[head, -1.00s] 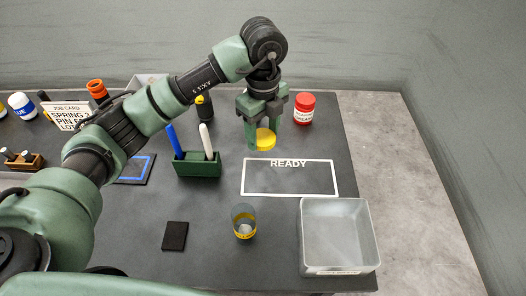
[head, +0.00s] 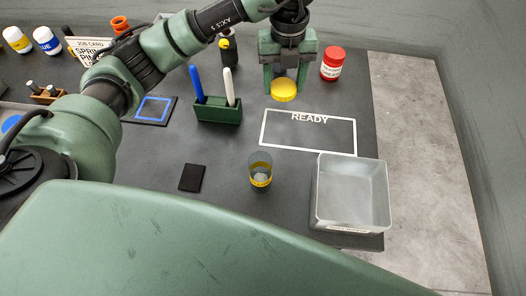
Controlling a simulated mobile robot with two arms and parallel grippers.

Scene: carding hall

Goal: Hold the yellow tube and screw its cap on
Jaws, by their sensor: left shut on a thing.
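The yellow cap (head: 284,94) is round and sits between the fingertips of my left gripper (head: 285,83), which is shut on it at the back of the table. I cannot tell whether the cap touches the table. The yellow tube (head: 260,172) is a clear cup-like vessel with a yellow band. It stands upright, uncapped, nearer the front, apart from my left gripper. Something grey shows at its bottom. My right gripper is not in view; a large green arm link of mine covers the foreground.
A white READY outline (head: 262,128) lies between cap and tube. A grey metal bin (head: 351,214) stands right of the tube, a black pad (head: 192,178) left of it. A green holder (head: 218,111) with two pens and a red-lidded jar (head: 332,66) flank my left gripper.

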